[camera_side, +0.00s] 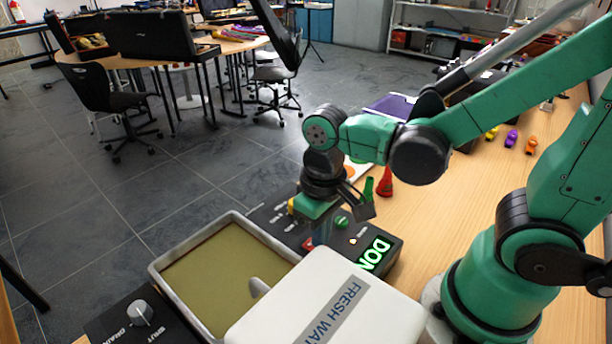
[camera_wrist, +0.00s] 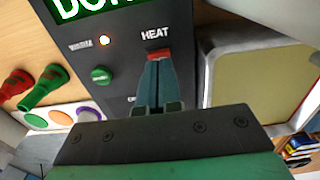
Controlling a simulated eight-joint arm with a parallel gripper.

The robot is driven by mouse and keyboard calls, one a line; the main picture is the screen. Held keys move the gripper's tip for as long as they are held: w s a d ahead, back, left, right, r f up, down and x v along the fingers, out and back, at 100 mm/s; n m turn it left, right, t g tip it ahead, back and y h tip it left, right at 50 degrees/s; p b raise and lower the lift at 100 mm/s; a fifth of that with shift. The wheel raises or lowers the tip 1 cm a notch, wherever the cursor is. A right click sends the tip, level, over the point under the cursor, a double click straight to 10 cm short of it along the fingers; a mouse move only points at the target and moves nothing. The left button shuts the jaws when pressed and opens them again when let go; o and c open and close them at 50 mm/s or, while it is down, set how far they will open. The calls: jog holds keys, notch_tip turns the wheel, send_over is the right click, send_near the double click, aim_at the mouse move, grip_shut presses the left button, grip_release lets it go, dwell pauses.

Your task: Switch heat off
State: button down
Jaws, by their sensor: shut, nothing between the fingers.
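The dark control box (camera_side: 290,225) stands beside a tray. In the wrist view, its HEAT label (camera_wrist: 155,34) sits just above a red switch (camera_wrist: 158,55). The red switch also shows in the side view (camera_side: 308,243). My gripper (camera_wrist: 157,62) is shut and empty, pointing down at the red switch. Its fingertips overlap the switch in the wrist view and hide part of it; I cannot tell if they touch it. The switch's position is hard to read. A lit green display (camera_side: 375,253) shows part of the word DONE. My gripper also shows in the side view (camera_side: 318,238).
A green button (camera_wrist: 101,74) and a lit indicator (camera_wrist: 104,40) are on the box. A tray of yellowish liquid (camera_side: 225,270) and a white FRESH WATER container (camera_side: 325,300) stand close by. Red (camera_side: 385,182) and green (camera_side: 368,188) cone-shaped pieces stand behind the box.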

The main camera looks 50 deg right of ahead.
jog(key=shift+f, duration=0.65)
jog(key=shift+r, duration=3.5)
jog(key=shift+w+d+t, duration=0.2)
jog(key=shift+d+t, duration=0.1)
jog(key=shift+t, duration=0.1)
jog(key=w+d+t, duration=0.1)
jog(key=t, duration=0.1)
jog(key=w+d+r+t, duration=0.1)
jog(key=t, duration=0.1)
jog(key=w+d+t, duration=0.1)
jog(key=d+t, duration=0.1)
jog(key=shift+w+r, duration=0.1)
jog(key=shift+r, duration=0.15)
